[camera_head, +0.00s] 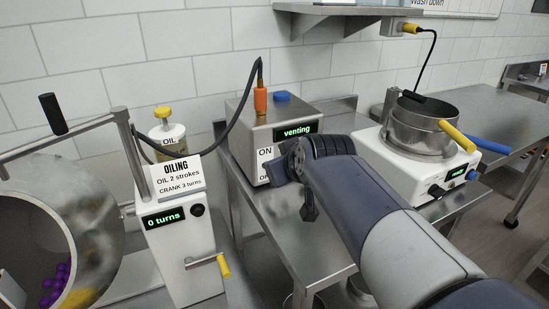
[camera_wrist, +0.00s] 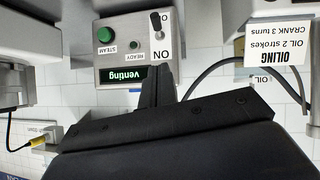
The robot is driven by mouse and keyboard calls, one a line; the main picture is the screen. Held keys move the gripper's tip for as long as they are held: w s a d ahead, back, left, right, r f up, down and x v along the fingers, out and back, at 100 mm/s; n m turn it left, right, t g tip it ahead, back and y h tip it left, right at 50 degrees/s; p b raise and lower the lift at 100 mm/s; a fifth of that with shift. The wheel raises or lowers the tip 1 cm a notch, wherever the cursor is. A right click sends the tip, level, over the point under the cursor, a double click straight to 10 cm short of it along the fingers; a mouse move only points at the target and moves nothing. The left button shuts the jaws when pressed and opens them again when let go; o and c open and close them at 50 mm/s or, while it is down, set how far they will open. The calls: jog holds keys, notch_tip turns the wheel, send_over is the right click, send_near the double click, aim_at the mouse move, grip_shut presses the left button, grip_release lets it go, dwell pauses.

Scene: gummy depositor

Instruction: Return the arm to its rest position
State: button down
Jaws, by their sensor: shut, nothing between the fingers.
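My arm (camera_head: 400,240) reaches in from the lower right in the head view. Its dark wrist end is in front of a steel box (camera_head: 262,120) whose display reads "venting". In the wrist view, which is upside down, my gripper (camera_wrist: 158,72) is shut and empty. Its fingers overlap the lower edge of the box's panel (camera_wrist: 115,55); I cannot tell whether they touch it. The panel has a green button, a toggle by "ON" and the words "STEAM" and "READY". In the head view the fingertips are hard to make out against the wrist.
To the left stands a white crank unit (camera_head: 180,255) reading "0 turns", with an oil bottle (camera_head: 170,135) behind and an open drum (camera_head: 60,235) beside it. To the right, a white heater (camera_head: 415,165) holds a steel pot (camera_head: 425,125) with a yellow handle. A shelf (camera_head: 345,10) hangs above.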

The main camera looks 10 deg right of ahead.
jog(key=shift+s+r, duration=0.1)
jog(key=shift+s, duration=0.3)
jog(key=shift+w, duration=0.1)
jog(key=r+b+x, duration=0.1)
jog(key=x, duration=1.1)
jog(key=shift+w, duration=0.4)
jog(key=shift+d+r, duration=0.15)
jog(key=shift+r, duration=0.05)
